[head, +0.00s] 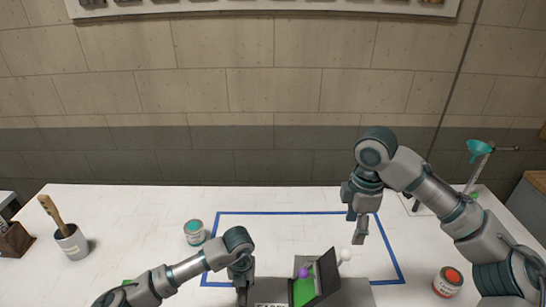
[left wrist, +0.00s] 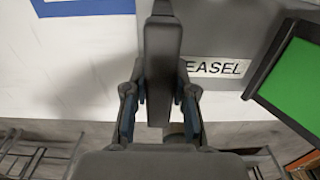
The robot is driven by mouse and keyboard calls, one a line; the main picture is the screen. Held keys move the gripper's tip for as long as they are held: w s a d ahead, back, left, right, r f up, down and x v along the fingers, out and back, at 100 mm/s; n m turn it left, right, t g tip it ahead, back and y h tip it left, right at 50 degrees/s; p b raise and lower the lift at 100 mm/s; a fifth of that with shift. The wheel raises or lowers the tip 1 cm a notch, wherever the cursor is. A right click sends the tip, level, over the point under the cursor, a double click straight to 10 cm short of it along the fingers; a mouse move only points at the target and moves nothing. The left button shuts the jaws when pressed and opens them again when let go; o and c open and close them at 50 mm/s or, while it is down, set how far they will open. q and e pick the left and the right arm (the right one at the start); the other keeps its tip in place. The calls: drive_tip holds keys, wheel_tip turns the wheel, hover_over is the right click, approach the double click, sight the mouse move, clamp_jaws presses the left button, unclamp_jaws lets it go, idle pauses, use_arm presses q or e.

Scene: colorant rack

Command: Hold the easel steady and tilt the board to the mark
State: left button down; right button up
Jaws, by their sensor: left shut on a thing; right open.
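The easel (head: 350,292) stands at the front middle of the table, a grey base with a white EASEL label (left wrist: 216,68). Its dark-framed board (head: 328,272) has a green face (head: 303,291) and leans at a slant. A purple ball (head: 303,272) shows at the board's left side and a white ball (head: 344,255) at its right. Which mark is meant I cannot tell. My left gripper (head: 243,290) is shut at the easel's left side, on a dark upright bar between its fingers in the left wrist view (left wrist: 160,90). My right gripper (head: 360,228) is open, above and right of the board, apart from it.
A blue outline (head: 290,213) marks the table around the easel. A teal-lidded can (head: 194,231) and a brush pot (head: 71,242) stand left. A red-topped can (head: 447,281) and a stand with a teal funnel (head: 479,150) are right. The table behind the easel is clear.

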use_arm(q)
drive_tip(key=c, duration=0.9)
unclamp_jaws()
drive_tip(key=shift+d, duration=0.1)
drive_tip(key=shift+o, duration=0.2)
